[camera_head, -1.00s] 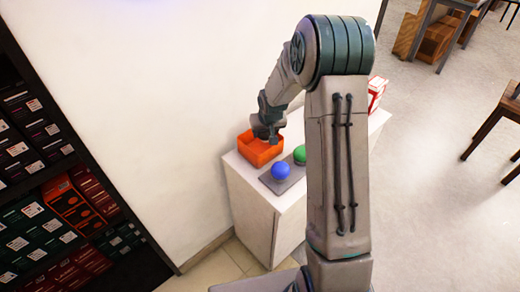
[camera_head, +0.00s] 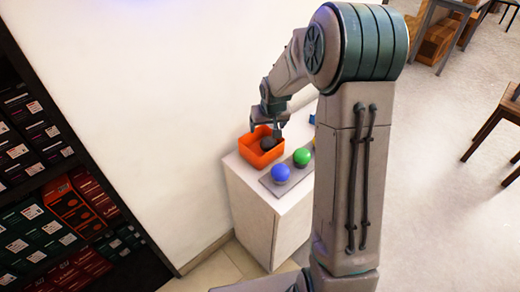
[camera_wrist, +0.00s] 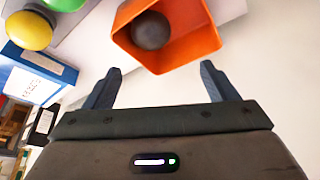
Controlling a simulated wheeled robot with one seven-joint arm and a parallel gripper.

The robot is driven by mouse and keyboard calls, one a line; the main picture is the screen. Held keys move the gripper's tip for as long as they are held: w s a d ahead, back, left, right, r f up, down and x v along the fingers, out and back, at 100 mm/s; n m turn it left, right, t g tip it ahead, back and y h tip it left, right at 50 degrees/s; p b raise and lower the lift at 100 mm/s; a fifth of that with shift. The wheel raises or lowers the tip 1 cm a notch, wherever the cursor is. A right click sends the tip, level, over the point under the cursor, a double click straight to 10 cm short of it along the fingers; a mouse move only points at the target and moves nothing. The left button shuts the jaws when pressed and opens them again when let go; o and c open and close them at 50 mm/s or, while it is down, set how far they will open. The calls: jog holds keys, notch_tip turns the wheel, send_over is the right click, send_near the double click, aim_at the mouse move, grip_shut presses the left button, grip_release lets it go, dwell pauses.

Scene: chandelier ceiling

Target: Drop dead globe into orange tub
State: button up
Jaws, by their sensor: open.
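The orange tub (camera_head: 251,155) stands on the white cabinet top against the wall. The dead globe, a dark grey ball (camera_head: 267,143), lies inside the tub. In the wrist view the ball (camera_wrist: 151,30) rests within the orange tub's walls (camera_wrist: 196,44), beyond my fingertips. My gripper (camera_head: 265,127) is above the tub, open and empty. In the wrist view its two fingers (camera_wrist: 158,80) are spread apart with nothing between them.
A blue globe (camera_head: 281,173) and a green globe (camera_head: 302,157) sit on a grey strip (camera_head: 273,187) beside the tub. In the wrist view a yellow globe (camera_wrist: 28,31) and a blue-and-white box (camera_wrist: 35,75) also show. A dark shelf (camera_head: 50,170) stands at left.

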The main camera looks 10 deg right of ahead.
jog(key=v, duration=0.7)
jog(key=shift+r, duration=0.2)
jog(key=shift+s, duration=0.1)
jog(key=s+r+p, duration=0.1)
jog(key=s+r, duration=0.2)
jog(key=s, duration=0.6)
jog(key=s+a+r+g+p, duration=0.1)
jog(key=s+r, duration=0.2)
jog(key=s, duration=0.6)
jog(key=s+a+r, duration=0.1)
jog(key=s+r, duration=0.1)
jog(key=s, duration=0.7)
jog(key=shift+r+g+p, duration=0.3)
jog(key=shift+r+p, duration=0.1)
